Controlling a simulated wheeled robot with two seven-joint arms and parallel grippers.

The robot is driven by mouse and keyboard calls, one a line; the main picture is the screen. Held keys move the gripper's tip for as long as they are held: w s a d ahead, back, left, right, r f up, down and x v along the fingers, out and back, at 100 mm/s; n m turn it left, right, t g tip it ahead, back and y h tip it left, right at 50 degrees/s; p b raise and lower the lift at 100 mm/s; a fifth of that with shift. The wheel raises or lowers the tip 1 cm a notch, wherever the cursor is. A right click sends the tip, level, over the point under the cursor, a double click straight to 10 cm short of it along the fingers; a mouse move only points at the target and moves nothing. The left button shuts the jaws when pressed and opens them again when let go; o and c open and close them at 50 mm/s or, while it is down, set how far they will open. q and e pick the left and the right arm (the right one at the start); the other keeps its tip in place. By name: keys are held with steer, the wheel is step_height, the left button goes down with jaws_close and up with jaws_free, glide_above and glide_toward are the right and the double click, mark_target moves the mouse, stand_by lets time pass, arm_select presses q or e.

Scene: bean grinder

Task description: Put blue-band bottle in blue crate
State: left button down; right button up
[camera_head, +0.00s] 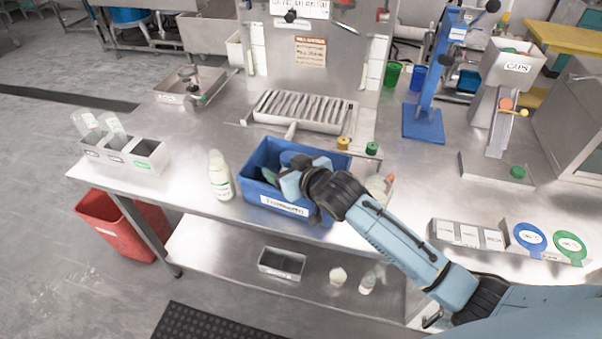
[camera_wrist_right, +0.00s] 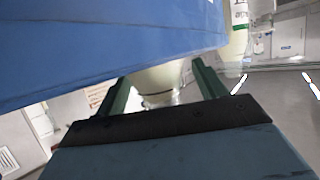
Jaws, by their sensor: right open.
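The blue crate (camera_head: 258,152) stands at the front edge of the steel bench, with a white label on its front. My right gripper (camera_head: 271,178) is at the crate, its tips low over the opening and partly hidden by my wrist. In the right wrist view a blue surface, apparently the crate (camera_wrist_right: 110,40), fills the top. A whitish rounded thing (camera_wrist_right: 160,78) shows between the open green fingers; I cannot tell whether they touch it. No blue band shows on it. A white bottle (camera_head: 220,178) with green on its label stands upright left of the crate. My left gripper is out of view.
A ribbed steel tray (camera_head: 300,110) lies behind the crate, with yellow (camera_head: 343,143) and green (camera_head: 372,148) caps nearby. A compartment holder (camera_head: 146,153) with clear bottles stands left. An orange-topped item (camera_head: 389,179) is partly behind my arm. The left bench has free room.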

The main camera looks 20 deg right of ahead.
steer(key=p+v, duration=0.1)
steer(key=v, duration=1.1)
steer(key=shift+a, duration=0.1)
steer(key=s+d+f+g+h, duration=0.1)
steer(key=s+d+f+g, duration=0.15)
steer(key=s, duration=0.45)
steer(key=s+d+f+m+g+h, duration=0.15)
steer(key=s+f+g, duration=0.25)
steer(key=s, duration=0.4)
steer(key=s+d+f+g+h, duration=0.1)
steer(key=s+f+g, duration=0.25)
steer(key=s, duration=0.35)
step_height(320, 180, down, 23)
steer(key=s+d+f+g, duration=0.1)
steer(key=s+d+f, duration=0.1)
steer(key=s+f, duration=1.4)
steer(key=shift+s+d+g, duration=0.15)
steer(key=shift+s+g, duration=0.25)
steer(key=shift+s, duration=0.15)
